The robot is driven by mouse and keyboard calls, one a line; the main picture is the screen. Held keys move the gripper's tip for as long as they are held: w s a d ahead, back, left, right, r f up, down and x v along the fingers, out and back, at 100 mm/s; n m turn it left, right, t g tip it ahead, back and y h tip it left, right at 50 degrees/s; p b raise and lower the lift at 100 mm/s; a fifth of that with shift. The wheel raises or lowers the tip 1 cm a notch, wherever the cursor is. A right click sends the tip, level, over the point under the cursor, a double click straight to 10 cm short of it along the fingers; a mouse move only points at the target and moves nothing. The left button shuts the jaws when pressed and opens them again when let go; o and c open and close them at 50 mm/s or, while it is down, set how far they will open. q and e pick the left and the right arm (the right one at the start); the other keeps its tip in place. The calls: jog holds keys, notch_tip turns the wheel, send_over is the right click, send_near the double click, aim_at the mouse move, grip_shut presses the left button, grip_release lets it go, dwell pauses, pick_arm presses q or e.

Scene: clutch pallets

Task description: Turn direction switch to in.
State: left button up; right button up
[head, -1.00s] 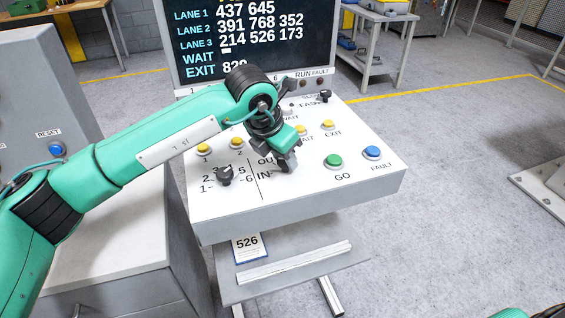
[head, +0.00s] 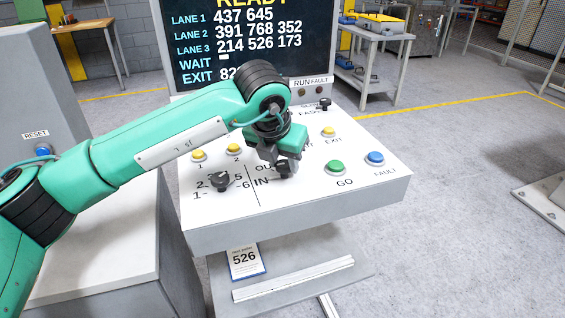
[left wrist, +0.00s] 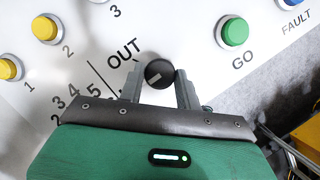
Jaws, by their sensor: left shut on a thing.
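The direction switch is a round black knob on the sloped white panel. In the left wrist view the knob (left wrist: 159,73) sits between my two grey fingers, with a short white mark on its top. My left gripper (left wrist: 160,85) is shut on it. In the head view my left gripper (head: 284,168) is over the switch and hides most of it. The IN label (head: 262,181) and part of the OUT label show just left of the gripper. In the left wrist view OUT (left wrist: 124,52) is readable, while IN is hidden. My right gripper is not in view.
A black rotary selector (head: 219,181) is left of the switch. The green GO button (head: 335,167) and blue FAULT button (head: 375,158) are to the right. Yellow buttons (head: 235,149) lie behind. A lane display (head: 245,45) stands at the back.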

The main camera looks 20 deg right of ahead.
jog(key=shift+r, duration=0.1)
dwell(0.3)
pick_arm(q)
jog(key=o, duration=1)
jog(key=shift+c, duration=0.2)
jog(key=v, duration=1.4)
jog(key=shift+b, duration=0.45)
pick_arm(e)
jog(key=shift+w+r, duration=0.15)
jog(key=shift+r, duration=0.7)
pick_arm(q)
jog(key=shift+f, duration=0.1)
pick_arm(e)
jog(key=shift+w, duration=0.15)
